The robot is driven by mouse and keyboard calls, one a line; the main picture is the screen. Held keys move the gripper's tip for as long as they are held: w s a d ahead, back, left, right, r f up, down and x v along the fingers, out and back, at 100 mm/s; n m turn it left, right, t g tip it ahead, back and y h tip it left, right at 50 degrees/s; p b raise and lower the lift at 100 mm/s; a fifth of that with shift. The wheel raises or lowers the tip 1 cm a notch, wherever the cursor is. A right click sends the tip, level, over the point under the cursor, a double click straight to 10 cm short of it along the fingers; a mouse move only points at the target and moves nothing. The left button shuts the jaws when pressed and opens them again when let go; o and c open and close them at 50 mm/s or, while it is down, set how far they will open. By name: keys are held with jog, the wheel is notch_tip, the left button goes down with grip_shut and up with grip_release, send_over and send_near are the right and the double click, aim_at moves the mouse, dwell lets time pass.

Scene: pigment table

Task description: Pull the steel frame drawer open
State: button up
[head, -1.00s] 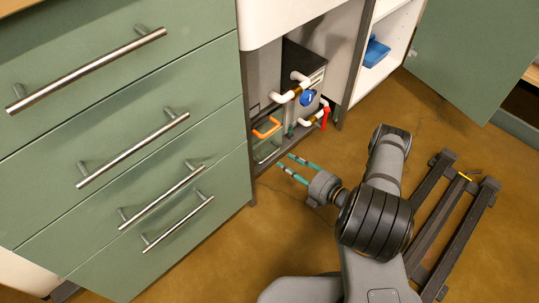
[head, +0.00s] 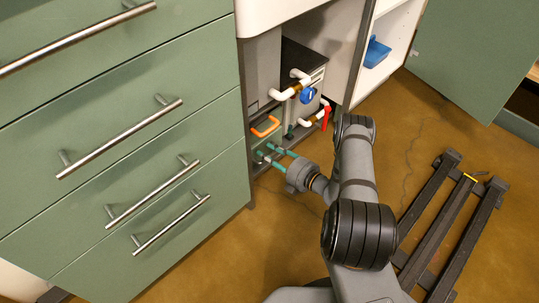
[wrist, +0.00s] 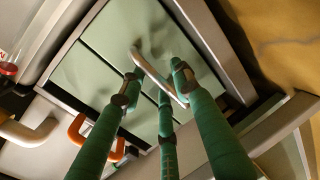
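The steel frame drawer shows in the wrist view as a pale green front (wrist: 95,68) inside a grey metal frame, with a light metal bar handle (wrist: 147,65). In the head view it is low in the open cabinet bay and mostly hidden behind my fingers. It looks shut. My gripper (head: 268,152) has green fingers with dark bands. In the wrist view the fingers are apart, with their tips on either side of the bar handle. I cannot tell whether they touch it.
An orange handle (head: 265,126) sits just above my fingers. White pipes (head: 288,92), a blue valve (head: 308,95) and a red lever (head: 325,115) are close on the right. Green drawers with long bar handles (head: 152,195) stand left. A dark rack (head: 445,225) lies on the floor.

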jog(key=shift+c, duration=1.3)
jog(key=c, duration=0.4)
grip_shut()
